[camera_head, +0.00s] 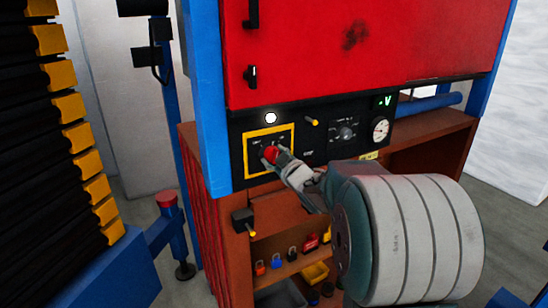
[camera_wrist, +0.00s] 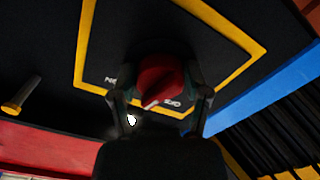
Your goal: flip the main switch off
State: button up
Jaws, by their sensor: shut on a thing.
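The main switch is a red rotary knob (camera_head: 270,153) on a black panel, inside a yellow square frame (camera_head: 247,158). In the wrist view the red knob (camera_wrist: 160,75) sits between my two fingers, with a white pointer mark on its edge. White "ON" and "OFF" labels show close to it there; I cannot tell exactly which label the pointer meets. My gripper (camera_head: 280,158) reaches the knob from the lower right in the head view, and its fingers (camera_wrist: 161,84) are shut on the knob's sides. The fingers hide part of the knob and frame.
The panel also holds a yellow-tipped lever (camera_head: 313,122), a round gauge (camera_head: 380,129) and a white light (camera_head: 270,118). A red door (camera_head: 350,50) is above. Below is a brown shelf with several padlocks (camera_head: 276,260). A blue post (camera_head: 208,90) stands left of the panel.

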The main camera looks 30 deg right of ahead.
jog(key=n, duration=1.1)
jog(key=shift+f+n, duration=0.1)
jog(key=shift+n, duration=0.3)
dwell(0.3)
jog(key=o, duration=1.1)
jog(key=shift+o, duration=0.2)
jog(key=shift+a, duration=0.1)
jog(key=shift+s, duration=0.1)
jog(key=s, duration=1.1)
jog(key=shift+s+d, duration=0.2)
jog(key=shift+s, duration=0.15)
